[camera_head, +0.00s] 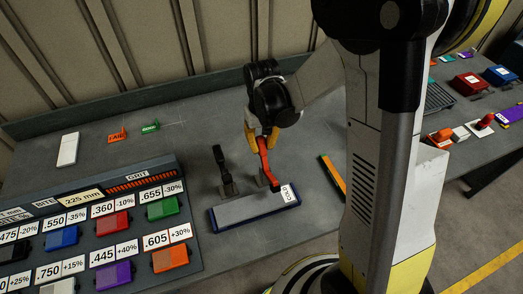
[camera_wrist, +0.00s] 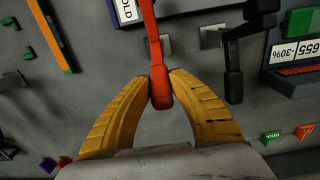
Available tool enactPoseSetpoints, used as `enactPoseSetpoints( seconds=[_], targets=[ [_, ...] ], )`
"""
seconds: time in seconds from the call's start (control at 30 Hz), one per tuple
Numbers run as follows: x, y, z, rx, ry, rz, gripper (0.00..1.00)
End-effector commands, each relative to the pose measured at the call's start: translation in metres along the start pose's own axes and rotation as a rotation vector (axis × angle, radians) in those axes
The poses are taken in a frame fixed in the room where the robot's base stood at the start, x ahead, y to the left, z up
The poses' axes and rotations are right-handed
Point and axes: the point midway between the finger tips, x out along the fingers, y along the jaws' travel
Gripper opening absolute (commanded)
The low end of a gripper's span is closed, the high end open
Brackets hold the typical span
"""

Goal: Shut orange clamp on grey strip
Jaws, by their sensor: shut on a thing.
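The orange clamp (camera_head: 265,165) stands at the back edge of the grey strip (camera_head: 245,210), near its right end, with its lever raised. The strip lies on a dark blue base (camera_head: 258,221) on the bench. My gripper (camera_head: 262,138) is above the clamp, with its yellow fingers shut on the top end of the lever. In the wrist view, the orange lever (camera_wrist: 151,45) runs up from between the fingertips (camera_wrist: 161,82). The strip is mostly out of that view.
A black clamp (camera_head: 224,172) stands left of the orange one, its lever upright. A white label (camera_head: 287,194) sits at the strip's right end. An orange-topped bar (camera_head: 332,175) lies to the right. A rack of coloured blocks (camera_head: 110,222) fills the left.

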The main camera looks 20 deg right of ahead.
Motion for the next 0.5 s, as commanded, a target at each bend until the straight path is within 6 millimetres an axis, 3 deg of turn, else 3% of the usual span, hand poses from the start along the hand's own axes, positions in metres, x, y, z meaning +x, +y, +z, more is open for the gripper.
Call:
enactPoseSetpoints(
  seconds=[0.5],
  targets=[
    [-0.003, 0.000, 0.023, 0.000, -0.001, 0.000, 0.07]
  ],
)
